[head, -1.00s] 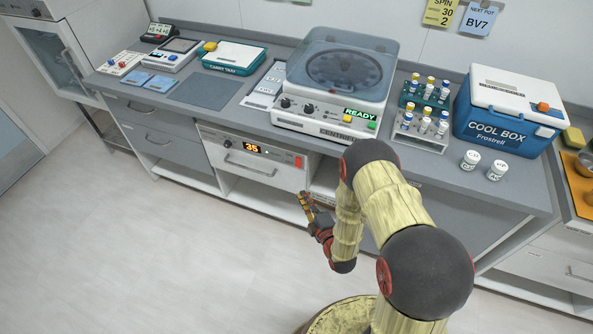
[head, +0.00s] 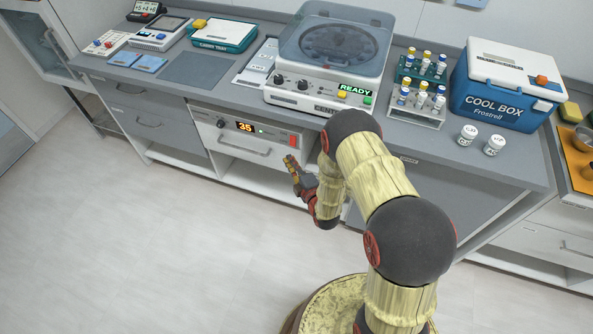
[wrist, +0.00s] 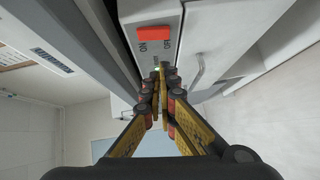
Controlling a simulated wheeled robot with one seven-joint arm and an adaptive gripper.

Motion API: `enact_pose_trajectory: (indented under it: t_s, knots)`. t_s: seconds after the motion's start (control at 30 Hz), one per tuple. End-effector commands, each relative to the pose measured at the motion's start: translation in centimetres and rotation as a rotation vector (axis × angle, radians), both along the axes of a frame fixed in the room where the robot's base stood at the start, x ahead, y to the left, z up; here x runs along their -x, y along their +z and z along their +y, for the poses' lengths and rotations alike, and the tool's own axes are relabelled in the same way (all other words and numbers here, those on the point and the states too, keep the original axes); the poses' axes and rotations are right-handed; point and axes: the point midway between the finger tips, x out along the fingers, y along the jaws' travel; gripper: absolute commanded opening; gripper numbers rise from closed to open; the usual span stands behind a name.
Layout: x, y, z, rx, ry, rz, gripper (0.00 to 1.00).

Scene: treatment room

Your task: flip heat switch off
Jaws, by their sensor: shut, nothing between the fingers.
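The heat switch (head: 293,140) is a small red rocker at the right end of the white heater panel (head: 225,137) under the counter. In the wrist view the red switch (wrist: 154,33) shows large at the top, with ON and OFF lettering beside it. Which way it is tipped I cannot tell. The panel's display (head: 246,127) reads 35, with a small green light beside it. My gripper (head: 289,160) is shut and empty, just below and in front of the switch. In the wrist view its fingertips (wrist: 163,70) are together, apart from the red rocker.
A drawer handle (head: 244,149) sticks out of the panel, left of my gripper. The counter edge overhangs above. A centrifuge (head: 322,105) showing READY, a tube rack (head: 416,115) and a cool box (head: 500,100) stand on top. The floor in front is clear.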

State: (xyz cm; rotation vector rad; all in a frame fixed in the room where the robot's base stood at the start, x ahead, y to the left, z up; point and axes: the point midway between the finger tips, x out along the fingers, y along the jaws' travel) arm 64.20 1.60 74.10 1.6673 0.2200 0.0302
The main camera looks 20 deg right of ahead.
Motion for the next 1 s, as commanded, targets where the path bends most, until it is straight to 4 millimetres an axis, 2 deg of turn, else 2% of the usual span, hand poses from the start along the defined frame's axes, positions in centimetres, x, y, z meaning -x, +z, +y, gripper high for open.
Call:
enact_pose_trajectory:
  t_s: [0.13,0.4,1.0]
  knots:
    - [-2.7,-0.5,0.2,0.000,-0.001,-0.001,0.00]
    - [-5.0,-1.0,-1.7,-0.001,-0.001,0.000,0.00]
    - [-5.7,-1.3,-2.2,0.000,-0.001,-0.001,0.00]
